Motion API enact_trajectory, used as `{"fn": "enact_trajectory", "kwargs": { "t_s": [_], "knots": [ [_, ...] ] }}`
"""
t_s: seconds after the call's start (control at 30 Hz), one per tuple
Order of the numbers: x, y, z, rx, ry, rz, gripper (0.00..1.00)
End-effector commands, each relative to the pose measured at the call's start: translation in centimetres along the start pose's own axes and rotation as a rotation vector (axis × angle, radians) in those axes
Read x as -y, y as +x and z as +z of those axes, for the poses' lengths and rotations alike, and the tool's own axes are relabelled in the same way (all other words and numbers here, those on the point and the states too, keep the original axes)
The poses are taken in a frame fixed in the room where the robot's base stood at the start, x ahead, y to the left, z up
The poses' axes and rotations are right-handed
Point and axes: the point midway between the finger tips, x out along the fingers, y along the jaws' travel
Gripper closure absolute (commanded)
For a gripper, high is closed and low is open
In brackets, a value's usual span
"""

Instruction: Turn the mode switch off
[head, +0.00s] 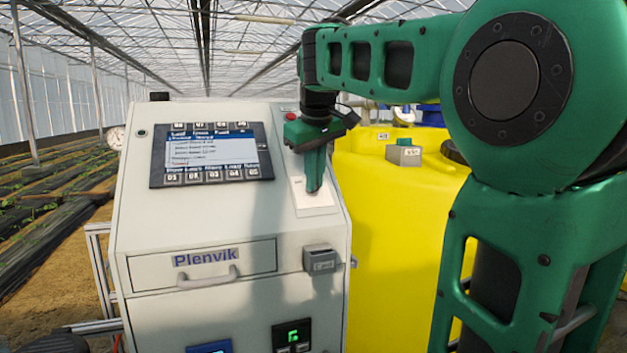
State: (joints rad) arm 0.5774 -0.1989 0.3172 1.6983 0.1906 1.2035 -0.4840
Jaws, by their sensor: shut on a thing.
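The white cabinet (222,225) stands in front of me with a sloped control face. A pale switch plate (318,205) sits on the right of that face. My green gripper (314,190) points down at this plate, with its fingertips at the plate's middle. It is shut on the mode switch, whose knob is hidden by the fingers. I cannot read the switch's position or most of its markings.
A screen with labelled keys (210,155) is left of the plate, and a red button (291,116) is above it. A drawer handle (208,278) and a grey card box (322,260) project from the front. A yellow tank (395,250) stands close on the right.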

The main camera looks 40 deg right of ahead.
Motion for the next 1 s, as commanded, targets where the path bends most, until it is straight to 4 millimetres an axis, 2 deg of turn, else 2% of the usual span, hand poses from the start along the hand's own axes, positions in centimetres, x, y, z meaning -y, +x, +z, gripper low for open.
{"fn": "enact_trajectory", "kwargs": {
  "t_s": [0.5,1.0],
  "knots": [
    [0.43,0.40,0.21,0.008,-0.338,0.113,1.00],
    [0.54,0.43,0.24,0.007,-0.415,0.138,1.00]
  ]
}}
